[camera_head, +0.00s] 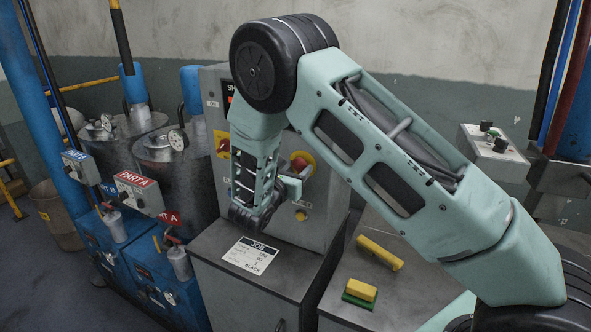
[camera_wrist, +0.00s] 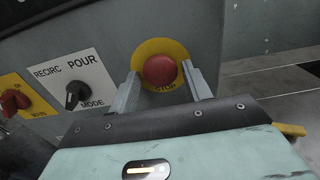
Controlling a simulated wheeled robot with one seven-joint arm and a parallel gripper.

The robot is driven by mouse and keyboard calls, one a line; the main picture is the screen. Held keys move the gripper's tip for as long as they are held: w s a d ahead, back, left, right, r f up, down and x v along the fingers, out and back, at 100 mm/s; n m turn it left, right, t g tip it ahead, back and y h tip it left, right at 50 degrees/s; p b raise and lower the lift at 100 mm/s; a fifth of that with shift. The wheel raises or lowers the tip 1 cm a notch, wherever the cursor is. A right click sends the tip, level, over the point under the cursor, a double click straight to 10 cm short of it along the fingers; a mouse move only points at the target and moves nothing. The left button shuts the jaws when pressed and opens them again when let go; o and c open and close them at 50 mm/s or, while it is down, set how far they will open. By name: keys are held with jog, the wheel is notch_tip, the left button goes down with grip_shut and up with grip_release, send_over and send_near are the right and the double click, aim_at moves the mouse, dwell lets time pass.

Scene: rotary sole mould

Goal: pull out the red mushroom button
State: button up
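The red mushroom button (camera_wrist: 160,71) sits on a round yellow plate marked STOP on the grey control panel. In the wrist view it shows between the two fingers of my gripper (camera_wrist: 162,85), which stand apart on its left and right. I cannot tell whether the fingers touch it. In the head view the red button (camera_head: 300,163) shows on its yellow plate, partly hidden by my arm, with my gripper (camera_head: 296,178) close in front of it.
A black RECIRC/POUR mode knob (camera_wrist: 75,95) and a red switch on a yellow plate (camera_wrist: 15,100) are left of the button. A job sheet (camera_head: 251,256) lies on the cabinet top below. A yellow-and-green block (camera_head: 360,292) and a yellow bar (camera_head: 380,252) lie on the right bench.

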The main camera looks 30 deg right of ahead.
grip_shut()
jog(key=shift+s+a+f+b, duration=0.1)
jog(key=shift+s+a+b, duration=0.15)
jog(key=shift+a+b, duration=0.35)
jog(key=shift+d, duration=0.1)
jog(key=shift+o, duration=2.1)
grip_release()
jog(key=shift+s, duration=0.1)
jog(key=b+v, duration=0.6)
jog(key=v, duration=1.1)
jog(key=shift+a+b, duration=0.25)
jog(key=shift+b, duration=0.1)
jog(key=shift+s, duration=0.1)
